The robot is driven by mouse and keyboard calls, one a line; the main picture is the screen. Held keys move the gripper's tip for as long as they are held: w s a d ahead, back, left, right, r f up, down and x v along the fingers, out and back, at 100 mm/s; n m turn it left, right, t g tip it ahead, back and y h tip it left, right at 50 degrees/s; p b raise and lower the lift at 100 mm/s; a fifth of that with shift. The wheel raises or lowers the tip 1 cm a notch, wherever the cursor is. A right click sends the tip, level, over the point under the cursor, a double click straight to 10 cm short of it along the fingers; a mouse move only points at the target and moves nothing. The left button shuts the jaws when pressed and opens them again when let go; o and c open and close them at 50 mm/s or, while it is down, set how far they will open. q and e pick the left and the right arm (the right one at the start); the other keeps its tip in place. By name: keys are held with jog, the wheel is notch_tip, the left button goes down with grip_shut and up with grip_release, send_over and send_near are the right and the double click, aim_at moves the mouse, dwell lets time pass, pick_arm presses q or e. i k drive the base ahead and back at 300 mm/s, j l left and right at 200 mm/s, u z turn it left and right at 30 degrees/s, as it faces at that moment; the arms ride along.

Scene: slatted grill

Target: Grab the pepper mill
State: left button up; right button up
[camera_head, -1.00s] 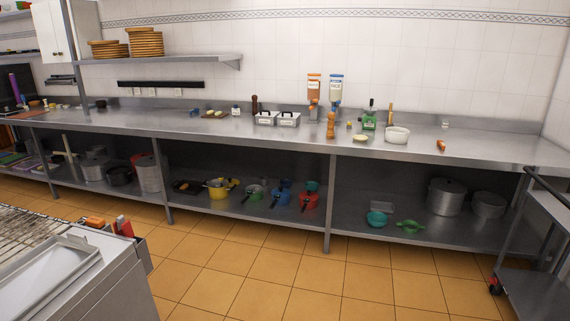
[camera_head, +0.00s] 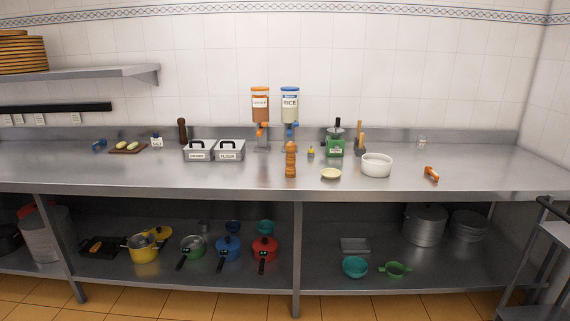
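Two mill-shaped things stand upright on the steel counter (camera_head: 80,172). A light orange-brown wooden mill (camera_head: 291,160) is near the middle, towards the front of the counter. A dark brown mill (camera_head: 183,131) is further left and further back, behind the metal bins. The view does not show which of them holds pepper. Neither gripper is in view.
Two labelled metal bins (camera_head: 213,150), a cream dish (camera_head: 331,174), a white bowl (camera_head: 377,165) and a green container (camera_head: 335,147) stand around the wooden mill. Two dispensers (camera_head: 275,105) are behind it. A cart (camera_head: 545,250) is at right.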

aim_at(290, 170)
jog(key=i+j, duration=0.2)
jog(key=i, duration=0.25)
jog(key=i+j, duration=0.2)
jog(key=i, duration=0.2)
